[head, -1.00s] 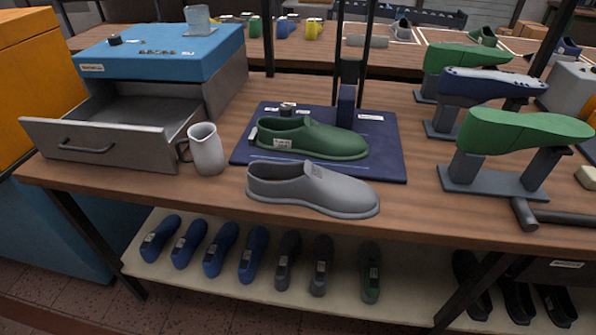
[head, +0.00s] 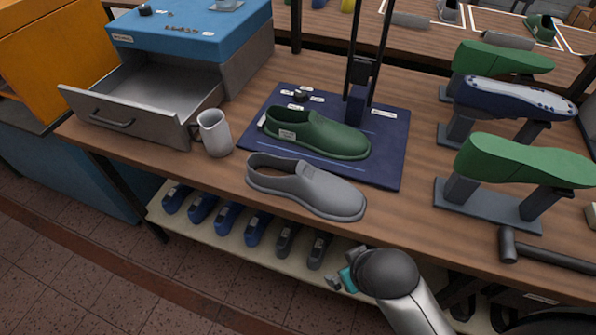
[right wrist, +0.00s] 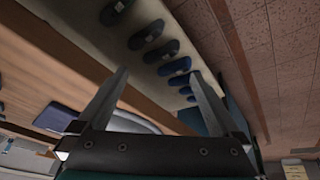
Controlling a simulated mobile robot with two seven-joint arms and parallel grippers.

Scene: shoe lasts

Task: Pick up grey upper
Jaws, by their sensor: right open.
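The grey upper (head: 305,185) lies on the wooden bench near its front edge, in front of the dark blue mat, toe pointing right. My right gripper (head: 342,279) is in front of the bench edge, lower than the bench top and apart from the upper. In the right wrist view its two fingers (right wrist: 158,72) are spread wide with nothing between them. A pale grey shape (right wrist: 135,122) partly hidden behind the gripper body there seems to be the upper. My left gripper is not in view.
A green shoe (head: 318,134) sits on the mat (head: 395,165) just behind the upper. A white mug (head: 215,134) and an open drawer (head: 125,125) stand left. Green and blue lasts on stands and a hammer (head: 508,243) are right. Several shoes line the shelf (head: 285,258) below.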

